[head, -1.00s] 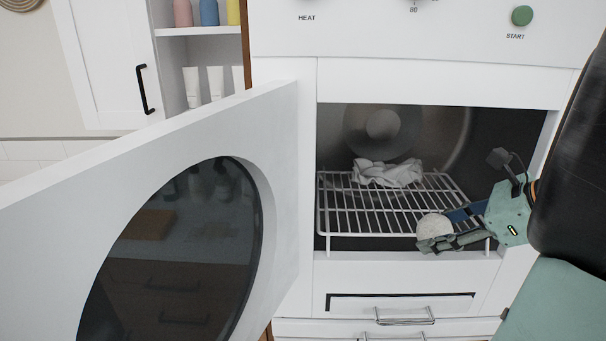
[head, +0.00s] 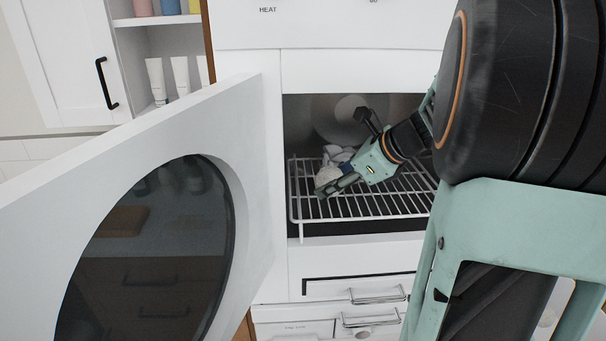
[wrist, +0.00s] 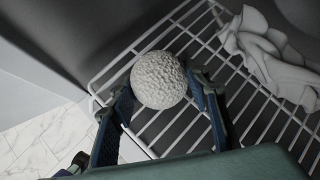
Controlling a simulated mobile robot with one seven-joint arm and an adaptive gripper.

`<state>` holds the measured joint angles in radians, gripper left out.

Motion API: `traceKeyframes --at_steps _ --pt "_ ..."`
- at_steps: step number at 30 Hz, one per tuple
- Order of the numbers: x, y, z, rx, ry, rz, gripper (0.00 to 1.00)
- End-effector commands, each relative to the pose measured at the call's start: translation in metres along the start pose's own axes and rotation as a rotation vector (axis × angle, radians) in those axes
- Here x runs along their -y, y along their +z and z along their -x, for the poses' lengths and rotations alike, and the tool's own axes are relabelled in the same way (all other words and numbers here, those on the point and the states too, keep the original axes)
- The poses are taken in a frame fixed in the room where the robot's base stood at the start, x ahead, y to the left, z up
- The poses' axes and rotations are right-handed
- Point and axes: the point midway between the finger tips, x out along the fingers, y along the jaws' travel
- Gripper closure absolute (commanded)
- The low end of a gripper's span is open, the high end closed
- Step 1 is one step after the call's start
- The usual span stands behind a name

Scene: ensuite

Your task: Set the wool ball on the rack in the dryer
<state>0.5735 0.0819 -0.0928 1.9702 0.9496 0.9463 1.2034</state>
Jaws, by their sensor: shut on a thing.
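The wool ball (wrist: 159,80) is white and rough, held between the two fingers of my gripper (wrist: 163,100) in the wrist view. In the head view my gripper (head: 335,188) is inside the dryer, over the left part of the rack, with the ball (head: 327,176) at its tip. The rack (head: 385,207) is a white wire grid across the dryer opening. In the wrist view the rack (wrist: 180,135) lies under the ball; I cannot tell whether the ball touches it.
A crumpled white cloth (wrist: 268,55) lies on the rack beside the ball; it shows partly behind my gripper in the head view (head: 338,154). The round-windowed dryer door (head: 245,190) stands open at the left. The rack's right part is clear.

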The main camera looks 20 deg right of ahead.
Motion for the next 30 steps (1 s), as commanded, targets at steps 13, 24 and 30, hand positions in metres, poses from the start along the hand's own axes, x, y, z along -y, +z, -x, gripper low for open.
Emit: traceKeyframes --at_steps 13,24,30 --pt "-0.002 -0.009 -0.013 -0.001 -0.001 -0.001 0.77" --pt "-0.003 -0.011 -0.014 -0.001 -0.001 -0.001 0.39" --pt "-0.002 -0.010 -0.013 -0.001 -0.002 -0.001 0.39"
